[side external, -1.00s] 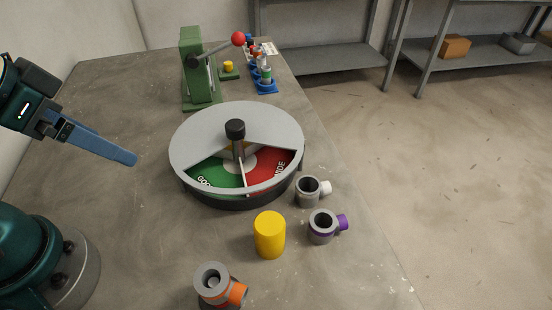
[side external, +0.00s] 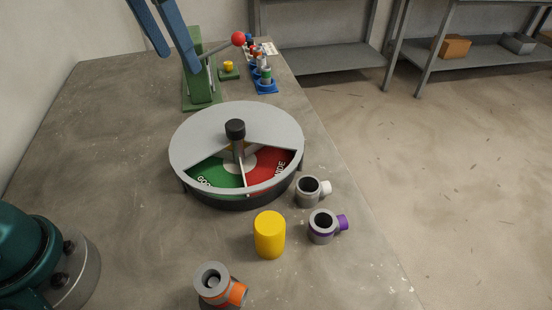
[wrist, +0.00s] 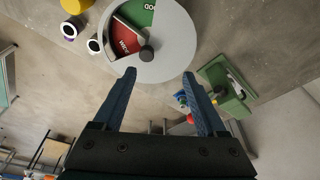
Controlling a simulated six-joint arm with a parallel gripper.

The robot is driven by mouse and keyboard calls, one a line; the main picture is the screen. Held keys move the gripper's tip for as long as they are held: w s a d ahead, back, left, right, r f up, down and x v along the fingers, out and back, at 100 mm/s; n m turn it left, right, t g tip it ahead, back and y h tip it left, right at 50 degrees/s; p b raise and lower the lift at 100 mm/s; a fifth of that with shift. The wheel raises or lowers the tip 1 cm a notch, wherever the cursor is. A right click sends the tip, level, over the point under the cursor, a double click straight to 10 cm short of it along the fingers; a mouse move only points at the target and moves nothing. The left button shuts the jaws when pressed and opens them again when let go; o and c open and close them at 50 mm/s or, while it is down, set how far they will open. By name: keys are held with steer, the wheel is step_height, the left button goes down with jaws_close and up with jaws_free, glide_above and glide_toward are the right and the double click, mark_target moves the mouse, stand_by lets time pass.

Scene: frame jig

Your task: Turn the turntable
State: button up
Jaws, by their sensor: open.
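The turntable (side external: 205,140) is a round grey disc with a cut-out showing a green sector and a red sector. A black knob (side external: 235,128) stands upright at its centre. In the wrist view the turntable (wrist: 178,38) is at the top, with its knob (wrist: 146,54) just beyond my fingertips. My gripper (side external: 170,58) is open and empty, high at the upper left in the side view, in front of the green press. In the wrist view my gripper (wrist: 159,73) shows two blue fingers spread wide, apart from the turntable.
A green lever press (side external: 202,95) with a red ball handle stands behind the turntable. A yellow cylinder (side external: 270,235), a white-ended fitting (side external: 308,192), a purple-ended fitting (side external: 322,227) and an orange-ended fitting (side external: 213,280) stand in front.

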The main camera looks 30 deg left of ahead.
steer(key=w+d+f+g, duration=0.2)
steer(key=w+f, duration=0.3)
steer(key=m, duration=0.1)
glide_above(235, 124)
steer(key=shift+g, duration=0.3)
step_height(235, 124, down, 4)
steer(key=shift+a+f, duration=0.1)
steer(key=shift+f, duration=2.95)
jaws_close()
